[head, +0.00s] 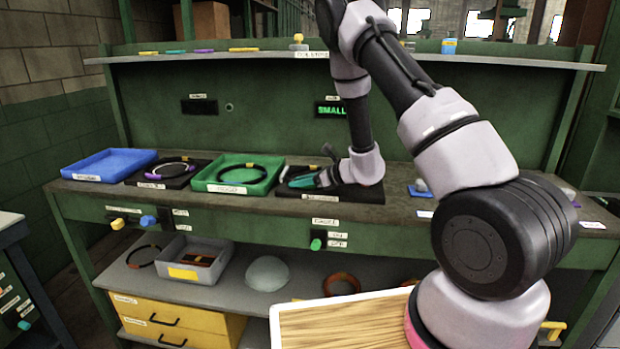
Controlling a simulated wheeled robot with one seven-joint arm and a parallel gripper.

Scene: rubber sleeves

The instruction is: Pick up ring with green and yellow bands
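My gripper (318,178) is low over the dark mat (360,196) at the middle of the bench, right of the green tray (268,186). A dark ring (293,170) partly shows on that mat, beside and behind the gripper. A teal-green patch (302,182) shows right at the fingertips; I cannot tell whether it belongs to the ring or to the gripper.
A blue tray (108,165) stands far left. A dark mat with a white-and-purple ring (174,168) is beside it. The green tray holds a black ring (243,172). Thin coloured pieces (205,51) lie on the upper shelf. A grey bin (196,262) and rings are below.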

